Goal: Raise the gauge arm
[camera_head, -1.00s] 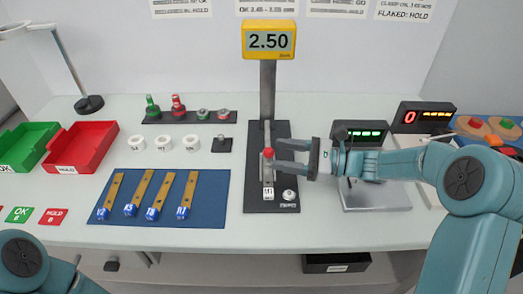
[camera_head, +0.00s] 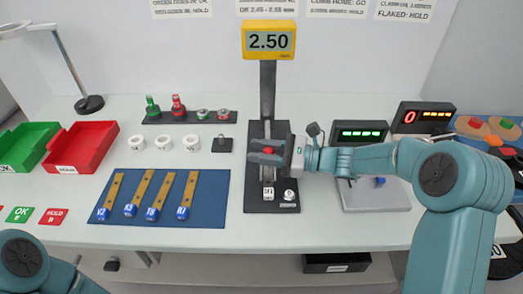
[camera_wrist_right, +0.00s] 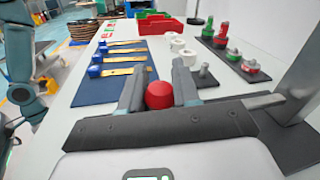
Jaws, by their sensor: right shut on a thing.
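The gauge has a yellow display (camera_head: 269,40) reading 2.50 on a dark post (camera_head: 267,90) above a black base plate (camera_head: 262,208). The red knob (camera_head: 268,150) of the gauge arm sits low in front of the post. My right gripper (camera_head: 258,151) comes in from the right and is shut on this knob. In the right wrist view the red knob (camera_wrist_right: 159,95) shows between the two fingers; much of the arm behind it is hidden. Only a part of my left arm shows at the lower left; its gripper is out of view.
A blue mat (camera_head: 218,205) with several tagged strips lies left of the gauge. White rings (camera_head: 163,142) and a rack of coloured pieces (camera_head: 190,117) stand behind it. A scale plate (camera_head: 385,197) lies below my right arm. A red tray (camera_head: 81,146) is at left.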

